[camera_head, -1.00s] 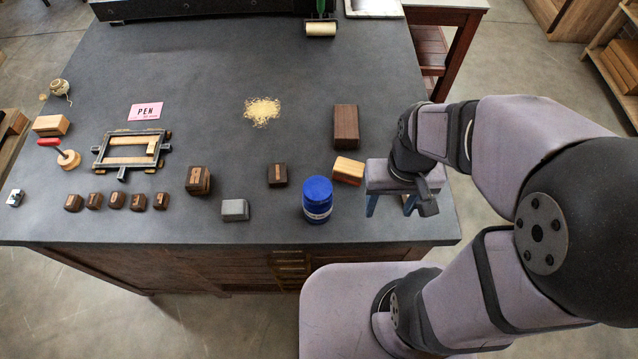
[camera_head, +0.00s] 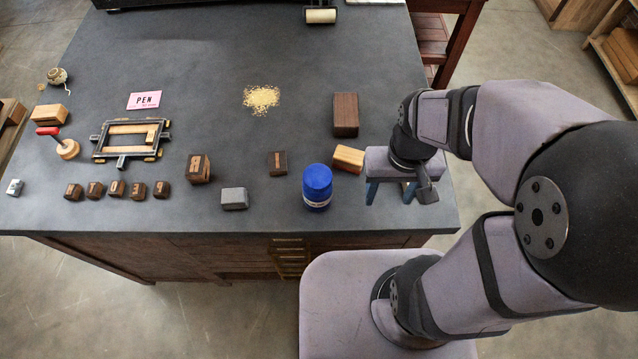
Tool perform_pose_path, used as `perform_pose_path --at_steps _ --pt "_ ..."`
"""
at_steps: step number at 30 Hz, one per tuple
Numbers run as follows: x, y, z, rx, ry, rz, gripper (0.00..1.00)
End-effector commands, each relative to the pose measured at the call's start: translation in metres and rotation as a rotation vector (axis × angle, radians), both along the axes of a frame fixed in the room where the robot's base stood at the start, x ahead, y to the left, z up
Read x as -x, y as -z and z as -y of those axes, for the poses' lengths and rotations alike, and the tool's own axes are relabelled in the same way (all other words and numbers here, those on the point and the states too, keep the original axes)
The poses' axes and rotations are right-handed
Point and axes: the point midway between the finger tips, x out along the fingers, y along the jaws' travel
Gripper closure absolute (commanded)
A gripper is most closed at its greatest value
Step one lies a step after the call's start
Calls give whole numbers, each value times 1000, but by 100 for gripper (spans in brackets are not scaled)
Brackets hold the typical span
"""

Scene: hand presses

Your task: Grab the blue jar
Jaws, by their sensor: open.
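The blue jar (camera_head: 317,187) stands upright on the dark table near its front edge, with a blue lid and a pale label band low on its side. My gripper (camera_head: 389,196) is to the right of the jar, with its two blue fingers apart and pointing down. It is open and empty, with a clear gap between it and the jar. How high the fingertips are above the table is hard to tell.
A light wooden block (camera_head: 348,158) lies close behind the jar, and a dark brown block (camera_head: 345,114) stands farther back. A grey block (camera_head: 234,198) and a small dark block (camera_head: 277,162) are to the left.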

Motion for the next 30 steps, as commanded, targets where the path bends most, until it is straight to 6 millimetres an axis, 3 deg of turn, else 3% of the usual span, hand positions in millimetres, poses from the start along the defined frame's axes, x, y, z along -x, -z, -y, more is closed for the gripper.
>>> perform_pose_path --at_steps 2,5,6,17,28,30 --pt "0 0 0 0 0 0 47" --pt "0 0 0 0 0 0 27" --pt "0 0 0 0 0 0 27" --pt "-1 -4 0 0 0 2 27" --pt "-1 -51 0 0 0 6 27" --pt "3 -45 -3 17 -57 -35 27"
